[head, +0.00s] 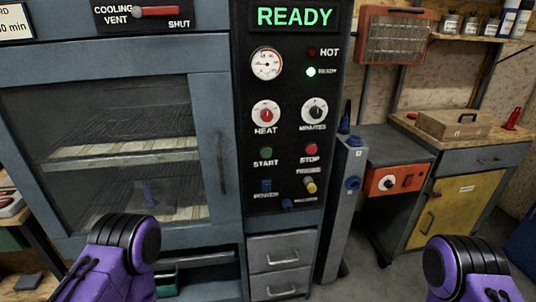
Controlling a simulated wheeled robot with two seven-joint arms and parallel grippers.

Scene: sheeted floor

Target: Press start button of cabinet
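The cabinet (226,60) stands straight ahead, with a glazed door on the left and a black control panel (290,232) on the right. The green start button (266,152) is above the word START. The red stop button (310,149) is to its right. The display (295,17) reads READY and the green ready lamp (311,72) is lit. Purple and black links of my two arms show at the bottom left and bottom right, well below and apart from the buttons. Neither of my grippers can be seen.
Heat (265,114) and minutes (314,111) knobs sit above the buttons; a blue power switch (266,187) and a yellow knob (310,185) sit below. A grey post (345,210) stands right of the panel. A workbench (484,160) is at the right. The space before the panel is clear.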

